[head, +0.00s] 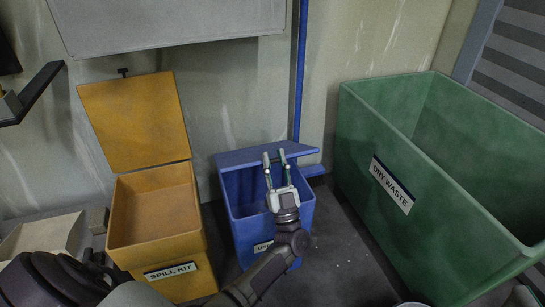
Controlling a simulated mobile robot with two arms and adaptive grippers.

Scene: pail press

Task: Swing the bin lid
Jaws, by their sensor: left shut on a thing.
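The blue bin (246,233) stands on the floor at the middle, with a partly hidden label on its front. Its blue lid (235,158) is raised at the back and seen almost edge-on, so the bin's opening shows. My left gripper (273,157) reaches up over the opening, with its fingertips at the lid's edge; it is shut on the lid. My gripper and forearm hide part of the bin's inside and front. My right gripper is not in view.
A yellow spill kit bin (188,246) with its lid (137,121) upright stands close on the left. A large open green dry waste bin (385,223) stands on the right. The wall is close behind. Some floor shows between the blue and green bins.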

